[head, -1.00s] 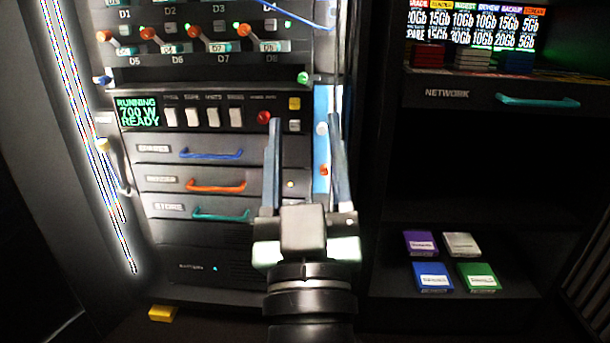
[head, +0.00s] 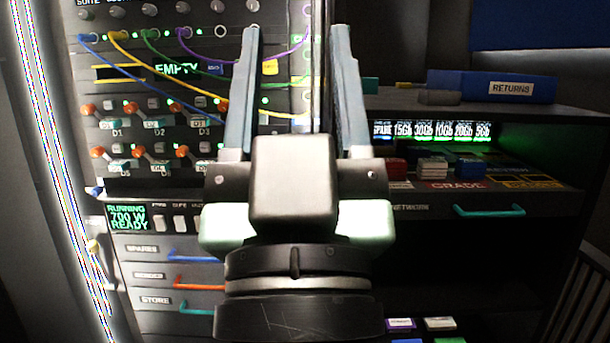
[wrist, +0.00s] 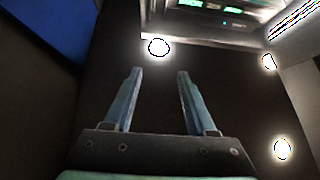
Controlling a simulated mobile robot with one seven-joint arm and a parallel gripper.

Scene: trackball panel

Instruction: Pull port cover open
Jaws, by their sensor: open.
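I cannot make out a port cover for certain in either view. The upright panel (head: 150,85) fills the left half of the head view, with a row of ports and coloured cables near its top. My gripper (head: 297,30) is open and empty, pointing up in front of the panel's right edge. Its fingers and wrist hide part of that edge. In the wrist view my gripper (wrist: 160,72) also shows open, with nothing between the fingers.
Orange-tipped switches (head: 145,152) sit below the cables. Handled drawers (head: 150,275) are lower left. A shelf at right holds a blue returns tray (head: 510,88), with stacked cartridges (head: 432,167) below. The cables hang across the panel close to my left finger.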

